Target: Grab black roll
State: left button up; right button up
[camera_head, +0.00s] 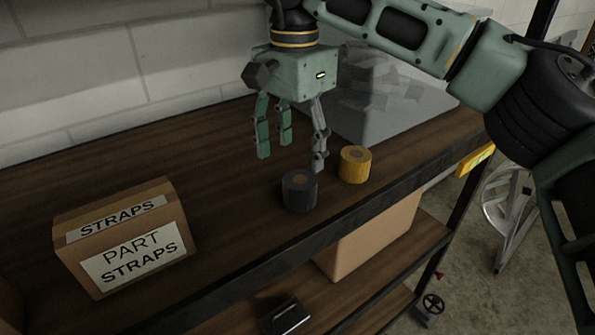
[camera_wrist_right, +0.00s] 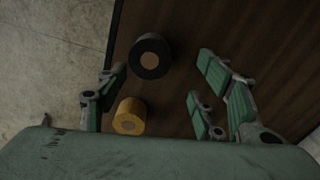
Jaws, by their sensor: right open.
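The black roll (camera_head: 299,191) stands on end on the wooden shelf top, close to its front edge. A yellow roll (camera_head: 355,164) stands just to its right and a little farther back. My right gripper (camera_head: 290,150) is open and empty above the shelf, behind and slightly above the black roll. In the right wrist view, the black roll (camera_wrist_right: 150,56) lies beyond the fingertips, between the finger on the left and the two on the right. The yellow roll (camera_wrist_right: 130,116) is beside the left finger there. My left gripper is not in view.
A cardboard box labelled part straps (camera_head: 127,236) sits on the shelf top (camera_head: 225,150) at the left. A translucent grey bin (camera_head: 385,105) stands behind the yellow roll. A wall closes the back. The shelf between the box and the black roll is clear.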

aim_at(302, 180)
jog(key=shift+s+f, duration=0.15)
jog(key=shift+f, duration=0.2)
jog(key=shift+s+d+f+p, duration=0.2)
jog(key=shift+s+f+p, duration=0.05)
jog(key=shift+s, duration=0.25)
jog(key=shift+s+d+f+p, duration=0.2)
jog(key=shift+s+f, duration=0.05)
jog(key=shift+s, duration=0.2)
jog(key=shift+s+d+f+p, duration=0.1)
jog(key=shift+d+f+p, duration=0.05)
jog(key=shift+f+p, duration=0.35)
jog(key=shift+d+f+p, duration=0.1)
jog(key=shift+f+p, duration=0.15)
jog(key=shift+f, duration=0.35)
jog(key=shift+w+a+f, duration=0.1)
jog(key=shift+w+f, duration=0.15)
jog(key=shift+f, duration=0.4)
jog(key=shift+w+f, duration=0.25)
jog(key=shift+f, duration=0.35)
jog(key=shift+s+f, duration=0.15)
jog(key=c, duration=1.2)
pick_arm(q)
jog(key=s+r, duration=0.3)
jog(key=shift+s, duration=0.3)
pick_arm(e)
jog(key=shift+c, duration=0.2)
